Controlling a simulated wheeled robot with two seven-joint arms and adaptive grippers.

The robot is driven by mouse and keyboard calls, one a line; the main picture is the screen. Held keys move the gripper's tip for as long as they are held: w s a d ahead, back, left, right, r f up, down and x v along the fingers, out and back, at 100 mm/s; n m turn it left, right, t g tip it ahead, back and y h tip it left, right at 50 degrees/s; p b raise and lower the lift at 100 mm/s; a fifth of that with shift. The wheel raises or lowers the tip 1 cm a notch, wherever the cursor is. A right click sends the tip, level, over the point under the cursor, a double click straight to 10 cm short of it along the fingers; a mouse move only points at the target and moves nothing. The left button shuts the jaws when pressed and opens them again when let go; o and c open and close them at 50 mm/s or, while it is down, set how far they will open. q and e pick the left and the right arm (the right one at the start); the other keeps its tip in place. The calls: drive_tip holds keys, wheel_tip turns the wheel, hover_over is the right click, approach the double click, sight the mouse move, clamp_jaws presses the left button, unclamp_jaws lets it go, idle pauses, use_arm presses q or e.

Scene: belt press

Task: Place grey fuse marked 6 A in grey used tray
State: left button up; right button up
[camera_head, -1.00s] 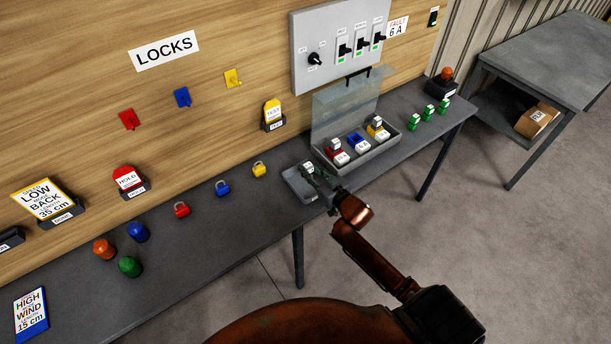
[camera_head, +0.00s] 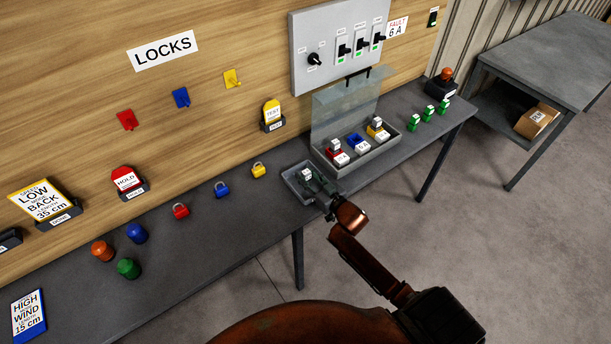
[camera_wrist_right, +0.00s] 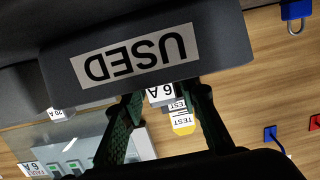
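The grey fuse (camera_head: 306,174) with a white label sits at the tips of my right gripper (camera_head: 316,182). In the right wrist view, its label (camera_wrist_right: 160,92) reads 6 A, and it shows between the two dark green fingers of the gripper (camera_wrist_right: 168,92), which appear closed on its sides. The grey used tray (camera_head: 290,177) is on the bench, and the fuse is inside its outline. Its front wall (camera_wrist_right: 225,35) with the USED label hides the fuse's lower part, so contact with the tray floor cannot be told. My left gripper is not in view.
Right of the tray stands an open clear-lidded box (camera_head: 375,161) with several fuses. Green fuses (camera_head: 414,122) stand further right. A yellow padlock (camera_head: 258,170) and a yellow TEST tag (camera_head: 272,112) are nearby on the left. The front bench edge is close.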

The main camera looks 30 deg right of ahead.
drive_tip(key=shift+o, duration=0.8)
drive_tip(key=shift+r, duration=0.2)
drive_tip(key=s, duration=0.4)
drive_tip(key=s+r, duration=0.1)
drive_tip(key=s, duration=0.3)
drive_tip(key=s+d, duration=0.1)
drive_tip(key=s, duration=0.3)
drive_tip(key=shift+r+p, duration=0.35)
drive_tip(key=shift+r, duration=0.05)
